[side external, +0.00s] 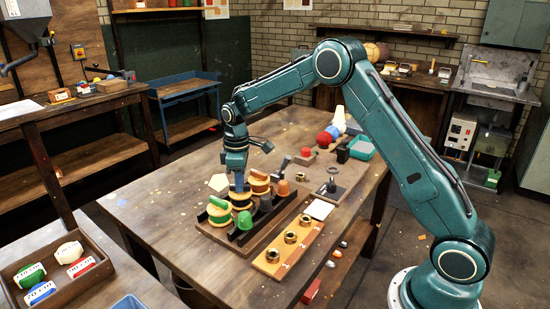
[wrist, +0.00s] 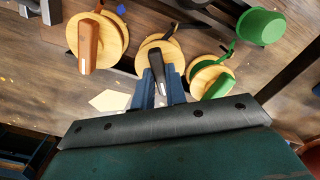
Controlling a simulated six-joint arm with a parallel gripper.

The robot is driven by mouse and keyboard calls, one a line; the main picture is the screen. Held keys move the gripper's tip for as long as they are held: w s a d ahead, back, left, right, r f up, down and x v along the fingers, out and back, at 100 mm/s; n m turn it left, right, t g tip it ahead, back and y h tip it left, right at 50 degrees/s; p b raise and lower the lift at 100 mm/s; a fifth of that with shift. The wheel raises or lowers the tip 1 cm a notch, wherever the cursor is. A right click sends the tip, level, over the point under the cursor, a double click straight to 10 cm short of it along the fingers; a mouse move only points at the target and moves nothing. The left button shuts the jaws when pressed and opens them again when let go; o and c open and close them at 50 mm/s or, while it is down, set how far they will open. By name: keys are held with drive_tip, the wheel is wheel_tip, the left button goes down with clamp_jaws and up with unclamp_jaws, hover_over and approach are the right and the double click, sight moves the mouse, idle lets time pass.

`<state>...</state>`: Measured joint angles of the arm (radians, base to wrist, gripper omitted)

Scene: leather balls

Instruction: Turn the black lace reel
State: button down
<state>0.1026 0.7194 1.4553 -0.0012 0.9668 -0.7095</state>
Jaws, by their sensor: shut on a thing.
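The black lace reel is the middle of three reels with round wooden discs; its disc (wrist: 160,52) and black handle (wrist: 171,66) show in the wrist view. My gripper (wrist: 162,78) has its blue fingers on either side of this handle and is shut on it. In the side view my gripper (side external: 239,187) points down onto the middle reel (side external: 241,198), and hides part of it. The brown-handled reel (wrist: 103,38) is on the left in the wrist view. The green-handled reel (wrist: 211,78) is on the right, close to my fingers.
A green cup (side external: 244,223) and an orange cup (side external: 283,188) stand beside the reels. A wooden strip (side external: 266,262) with brass rings lies in front. A tray (side external: 93,248) of labelled items is at lower left. The table's left side is mostly clear.

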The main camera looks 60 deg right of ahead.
drive_tip(key=shift+m, duration=0.3)
drive_tip(key=shift+m, duration=3.3)
drive_tip(key=c, duration=1.4)
unclamp_jaws()
drive_tip(key=shift+c, duration=0.2)
drive_tip(key=shift+r, duration=0.2)
wheel_tip(320, 180, up, 14)
drive_tip(key=shift+f, duration=0.2)
